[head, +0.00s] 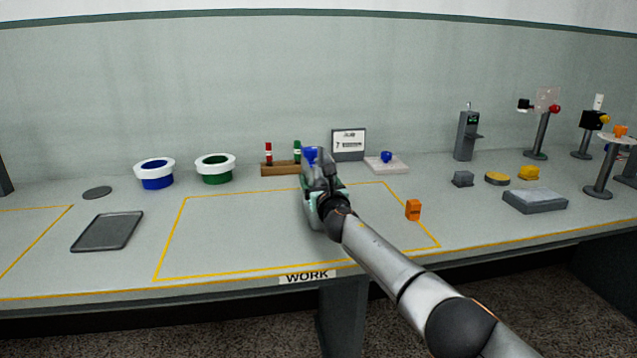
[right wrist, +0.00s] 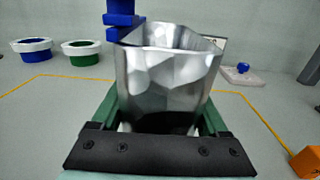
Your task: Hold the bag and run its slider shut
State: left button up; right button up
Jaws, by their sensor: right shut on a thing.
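My right gripper (head: 318,178) is over the marked work area in the head view, its arm coming in from the lower right. In the right wrist view its green fingers (right wrist: 158,118) are shut on a silver, crinkled bag (right wrist: 168,78). The bag stands upright and its top looks open. A blue piece (right wrist: 122,22), perhaps the slider, shows at the bag's upper left edge; it also shows in the head view (head: 311,154). I cannot tell how it joins the bag. The gripper hides most of the bag in the head view. My left gripper is not in view.
An orange block (head: 413,209) stands right of my gripper. A wooden rack (head: 281,169), a small sign (head: 348,144) and a pale plate (head: 386,165) with a blue knob are behind. Blue (head: 156,180) and green (head: 216,176) white-rimmed bowls are left. The work area's left part is clear.

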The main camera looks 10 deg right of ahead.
jog(key=shift+f+b, duration=0.65)
dwell(0.5)
jog(key=o, duration=1.4)
jog(key=shift+f, duration=0.1)
jog(key=shift+s, duration=0.15)
